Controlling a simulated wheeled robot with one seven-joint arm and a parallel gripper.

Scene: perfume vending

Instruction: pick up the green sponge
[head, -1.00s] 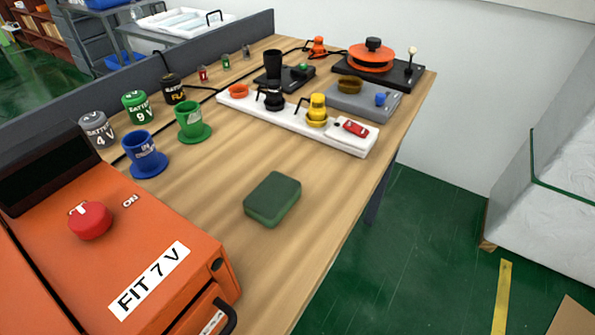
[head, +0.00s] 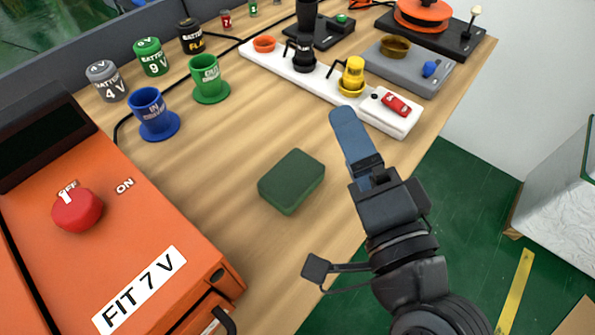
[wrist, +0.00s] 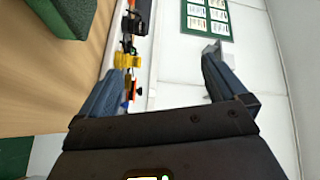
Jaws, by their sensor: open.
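The green sponge (head: 292,181) is a dark green block lying flat on the wooden table (head: 235,150), near its front right edge. It also shows in the wrist view, cut off at the top left corner (wrist: 62,14). My gripper (head: 345,122) is to the right of the sponge and apart from it, above the table edge in the head view. In the wrist view its two blue fingers (wrist: 160,85) stand wide apart with nothing held between them.
An orange machine (head: 110,240) marked FIT 7 V stands left of the sponge. Blue (head: 152,115) and green (head: 207,80) cups and several batteries stand behind. A white strip (head: 318,83) carries a yellow part (head: 352,76) and a red one. The wood around the sponge is clear.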

